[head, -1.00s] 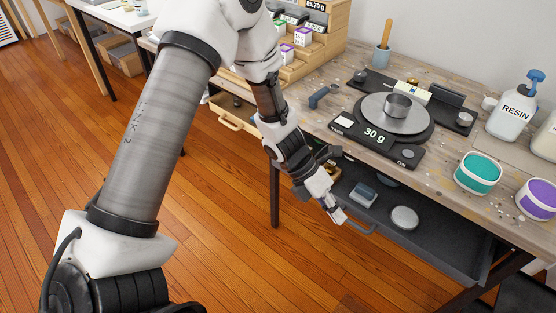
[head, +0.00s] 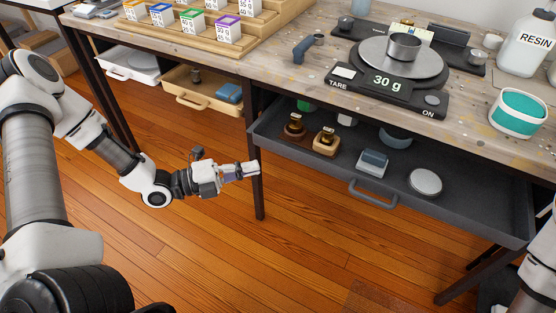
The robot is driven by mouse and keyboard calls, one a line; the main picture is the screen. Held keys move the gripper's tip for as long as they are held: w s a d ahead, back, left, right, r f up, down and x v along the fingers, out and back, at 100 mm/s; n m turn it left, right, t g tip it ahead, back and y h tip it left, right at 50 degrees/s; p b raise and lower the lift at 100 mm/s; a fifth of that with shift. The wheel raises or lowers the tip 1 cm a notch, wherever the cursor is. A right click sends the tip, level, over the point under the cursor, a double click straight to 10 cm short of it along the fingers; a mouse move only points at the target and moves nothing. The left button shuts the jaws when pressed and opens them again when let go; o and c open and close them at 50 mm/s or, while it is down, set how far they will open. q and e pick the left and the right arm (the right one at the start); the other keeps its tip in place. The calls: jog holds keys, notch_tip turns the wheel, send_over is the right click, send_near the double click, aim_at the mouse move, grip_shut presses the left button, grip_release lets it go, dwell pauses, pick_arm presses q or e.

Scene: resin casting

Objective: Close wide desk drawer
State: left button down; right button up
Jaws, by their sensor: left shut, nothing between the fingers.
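The wide dark grey desk drawer (head: 300,168) is pulled out under the workbench. My left gripper (head: 256,168) is shut and empty, left of the drawer, near the table leg and apart from the handle. My right gripper is out of view; only a bit of the right arm shows at the lower right edge.
A wooden drawer (head: 200,100) and a white drawer (head: 130,66) also stand open at the left. The worktop (head: 290,75) holds a scale (head: 388,82), a resin bottle (head: 527,42) and a teal tub (head: 518,112). The floor before the drawer is clear.

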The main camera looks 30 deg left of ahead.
aim_at(292, 137)
pick_arm(q)
jog(key=w+d+b, duration=0.1)
jog(key=w, duration=0.1)
jog(key=w+d+b, duration=0.1)
jog(key=w, duration=0.1)
jog(key=w+d+b, duration=0.1)
jog(key=w+d, duration=0.1)
jog(key=shift+w+d+f, duration=0.1)
jog(key=shift+w+f, duration=0.1)
jog(key=shift+w, duration=0.05)
jog(key=shift+w+r, duration=0.2)
jog(key=shift+w, duration=0.4)
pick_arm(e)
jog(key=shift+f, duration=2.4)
pick_arm(q)
jog(key=shift+b, duration=0.35)
